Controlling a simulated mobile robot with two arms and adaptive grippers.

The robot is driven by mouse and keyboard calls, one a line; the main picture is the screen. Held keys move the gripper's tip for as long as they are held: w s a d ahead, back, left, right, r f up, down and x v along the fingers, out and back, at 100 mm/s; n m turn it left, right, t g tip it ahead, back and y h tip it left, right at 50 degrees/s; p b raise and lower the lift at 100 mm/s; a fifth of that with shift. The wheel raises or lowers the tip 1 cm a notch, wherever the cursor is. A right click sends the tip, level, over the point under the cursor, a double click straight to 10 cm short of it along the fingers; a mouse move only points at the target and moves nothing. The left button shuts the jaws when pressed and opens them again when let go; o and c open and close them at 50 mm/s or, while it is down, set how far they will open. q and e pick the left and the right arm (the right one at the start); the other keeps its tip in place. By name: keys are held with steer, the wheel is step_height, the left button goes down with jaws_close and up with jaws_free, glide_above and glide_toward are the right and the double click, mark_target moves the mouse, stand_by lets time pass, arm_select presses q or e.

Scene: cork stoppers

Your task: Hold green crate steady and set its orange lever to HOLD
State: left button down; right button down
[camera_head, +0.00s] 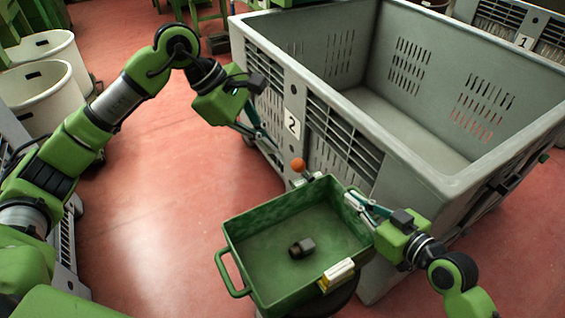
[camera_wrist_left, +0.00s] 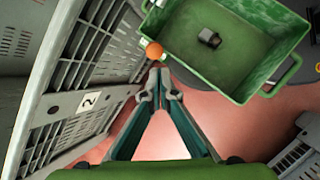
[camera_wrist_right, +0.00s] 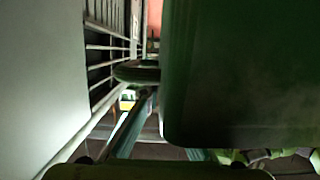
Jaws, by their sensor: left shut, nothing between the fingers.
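The green crate (camera_head: 233,238) is an open box with a handle on its left end, beside the big grey bin. Its orange lever knob (camera_head: 298,164) sticks up at the far corner; the lever's setting is not readable. My left gripper (camera_head: 277,150) is shut and empty, just left of the knob. In the left wrist view the knob (camera_wrist_left: 154,50) lies just beyond the fingertips (camera_wrist_left: 158,82), apart from them in the picture. My right gripper (camera_head: 352,200) is at the crate's right end wall. In the right wrist view the crate (camera_wrist_right: 235,80) hides part of its fingers.
A large grey bin (camera_head: 432,178) marked 2 stands close behind the crate and the left gripper. A small dark object (camera_head: 301,247) lies inside the crate, and a yellow-and-white piece (camera_head: 337,275) sits on its near rim. White tubs (camera_head: 45,95) stand at left; red floor is open between.

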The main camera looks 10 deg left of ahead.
mark_target(298, 165)
arm_select(q)
steer(key=w+a+f+m+h, duration=0.2)
steer(key=a+f+m+h, duration=0.2)
steer(key=a+f+h, duration=0.4)
steer(key=a+h, duration=0.1)
steer(key=a, duration=0.2)
steer(key=shift+w+a+f, duration=0.15)
steer(key=shift+w+a, duration=0.2)
steer(key=d, duration=1.3)
steer(key=shift+f, duration=0.15)
steer(key=shift+d, duration=0.15)
steer(key=shift+w+d+r+y, duration=0.15)
steer(key=shift+d+r+y, duration=0.05)
steer(key=shift+r+y, duration=0.1)
